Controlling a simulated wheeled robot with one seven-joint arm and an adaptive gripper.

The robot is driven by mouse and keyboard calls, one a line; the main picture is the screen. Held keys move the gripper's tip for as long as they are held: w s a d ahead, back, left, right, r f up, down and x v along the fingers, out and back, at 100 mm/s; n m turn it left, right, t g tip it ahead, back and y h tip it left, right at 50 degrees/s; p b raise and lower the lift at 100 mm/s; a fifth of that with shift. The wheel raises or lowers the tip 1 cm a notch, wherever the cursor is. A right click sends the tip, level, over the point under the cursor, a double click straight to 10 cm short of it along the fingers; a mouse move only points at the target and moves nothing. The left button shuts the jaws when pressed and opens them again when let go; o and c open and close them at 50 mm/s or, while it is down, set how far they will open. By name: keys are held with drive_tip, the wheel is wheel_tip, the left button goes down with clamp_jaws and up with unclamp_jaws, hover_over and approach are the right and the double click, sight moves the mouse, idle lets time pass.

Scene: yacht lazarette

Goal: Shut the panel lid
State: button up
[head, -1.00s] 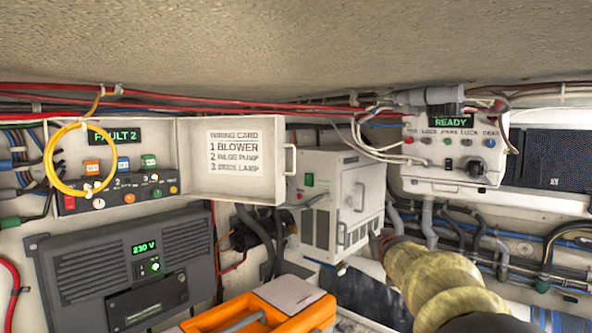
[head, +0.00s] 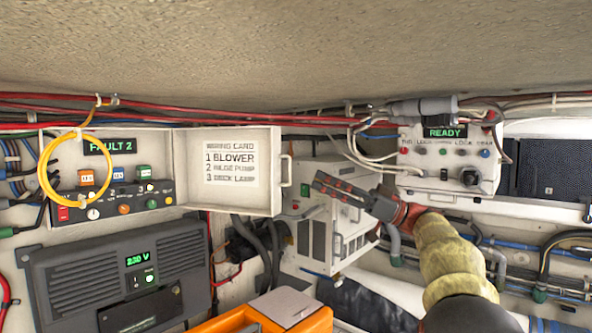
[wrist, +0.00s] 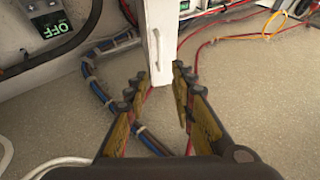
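The panel lid (head: 228,172) is a white door with a printed wiring card, standing open to the right of the fault panel (head: 108,185). Its handle (head: 287,170) is on the free right edge. My gripper (head: 319,184) points left, a little right of that handle in the head view. In the wrist view the fingers of my gripper (wrist: 160,74) are apart, with the lid's edge and handle (wrist: 155,48) ahead and lined up between them. I see no clear contact with the lid.
A white box (head: 318,240) stands behind my gripper. A grey 230 V unit (head: 120,290) and an orange case (head: 265,318) are below the lid. A yellow cable loop (head: 43,172) hangs over the panel's left side. Red cables run above.

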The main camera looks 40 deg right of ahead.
drive_tip(key=b+x, duration=0.1)
drive_tip(key=x, duration=0.7)
drive_tip(key=shift+r, duration=0.1)
drive_tip(key=shift+c, duration=1.3)
clamp_jaws()
